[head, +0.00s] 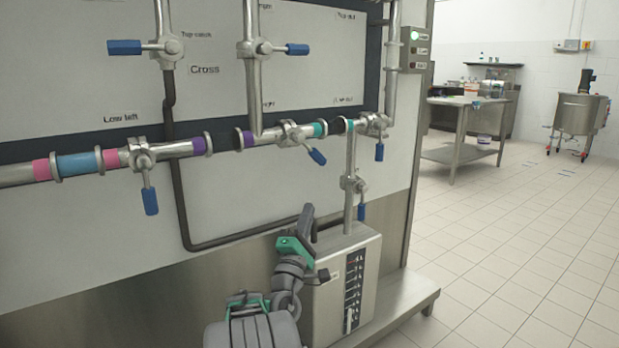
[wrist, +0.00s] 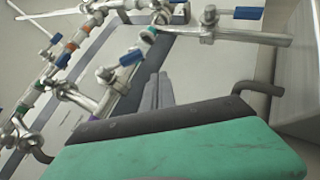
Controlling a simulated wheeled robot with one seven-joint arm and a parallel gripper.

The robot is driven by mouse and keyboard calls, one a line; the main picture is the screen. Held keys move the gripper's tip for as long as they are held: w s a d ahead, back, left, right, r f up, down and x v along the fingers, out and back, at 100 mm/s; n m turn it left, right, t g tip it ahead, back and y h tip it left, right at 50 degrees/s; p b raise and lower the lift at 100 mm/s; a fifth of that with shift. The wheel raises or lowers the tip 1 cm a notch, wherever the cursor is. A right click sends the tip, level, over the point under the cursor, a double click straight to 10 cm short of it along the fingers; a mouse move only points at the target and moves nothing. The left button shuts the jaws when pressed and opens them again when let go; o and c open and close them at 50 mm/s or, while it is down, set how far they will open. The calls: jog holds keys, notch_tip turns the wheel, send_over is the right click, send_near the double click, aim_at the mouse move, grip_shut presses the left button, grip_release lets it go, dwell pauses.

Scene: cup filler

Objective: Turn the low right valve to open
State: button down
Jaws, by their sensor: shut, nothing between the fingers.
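The low right valve (head: 292,133) is on the lower horizontal pipe, under a label partly hidden by a vertical pipe and ending in "ight". Its blue handle (head: 316,156) slants down to the right. My gripper (head: 307,213) is below this valve in the head view, apart from it, with a green and dark body. In the wrist view my gripper (wrist: 157,88) has its fingers together and empty. Several blue-handled valves lie beyond the fingers; a blue handle (wrist: 131,57) is close above them, but I cannot tell which valve it belongs to.
The low left valve (head: 145,158) has its handle hanging down. A valve (head: 374,121) at the right has its handle down, with another valve (head: 353,183) below. A metal box (head: 362,255) stands beside my arm.

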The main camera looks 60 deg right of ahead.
aim_at(317, 162)
jog(key=w+a+r+n+t, duration=0.1)
jog(key=w+a+n+t, duration=0.1)
jog(key=a+n, duration=0.25)
jog(key=d+r+p, duration=0.2)
jog(key=d+r, duration=0.6)
jog(key=d, duration=0.1)
jog(key=shift+w+d+r+m+h, duration=0.25)
jog(key=shift+d+r+m+h, duration=0.05)
jog(key=shift+r+m, duration=0.1)
jog(key=shift+d+r+p, duration=0.1)
jog(key=shift+r+p, duration=0.05)
jog(key=shift+p, duration=0.55)
jog(key=n+t+p, duration=0.1)
jog(key=p, duration=0.1)
jog(key=d+r+n+t+p, duration=0.1)
jog(key=n+t+p, duration=0.1)
jog(key=s+d+n+t+p, duration=0.1)
jog(key=n+t+p, duration=0.1)
jog(key=p, duration=0.1)
jog(key=shift+r, duration=0.15)
jog(key=d+r+p, duration=0.1)
jog(key=p, duration=0.2)
jog(key=s+d+r+p, duration=0.1)
jog(key=p, duration=0.2)
jog(key=shift+s+d+r+t+p, duration=0.25)
jog(key=shift+d+r+p, duration=0.3)
jog(key=shift+p, duration=0.45)
jog(key=shift+r, duration=0.2)
